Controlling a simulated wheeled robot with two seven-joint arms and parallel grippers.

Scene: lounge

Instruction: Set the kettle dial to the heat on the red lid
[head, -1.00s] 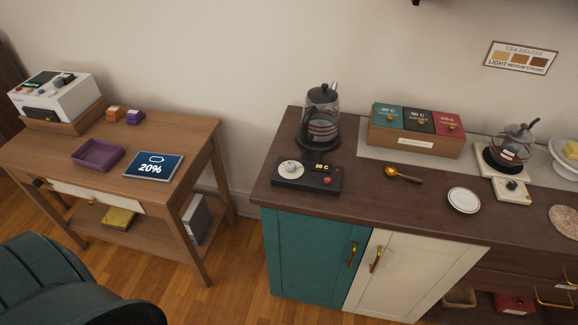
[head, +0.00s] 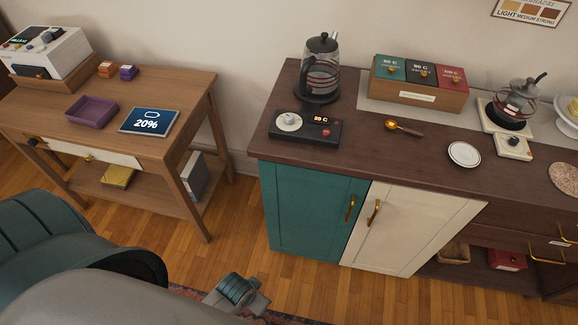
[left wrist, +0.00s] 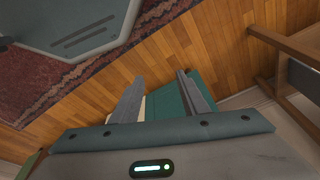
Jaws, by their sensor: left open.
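The glass kettle (head: 322,72) with a black lid stands on its round base at the left of the dark counter. In front of it is a black control panel (head: 305,133) with a pale dial (head: 289,121), a lit orange readout and a red button. The readout seems to say 20 C. The red lid (head: 451,78) is the right one of three on a wooden tea box (head: 420,97); its printed heat is too small to read surely. My left gripper (left wrist: 160,96) is open and empty, above the floor and away from the dial. My right gripper is out of view.
A brass scoop (head: 404,128) and a white saucer (head: 464,154) lie on the counter. A small teapot (head: 518,97) stands farther right. A wooden side table (head: 170,95) is at left.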

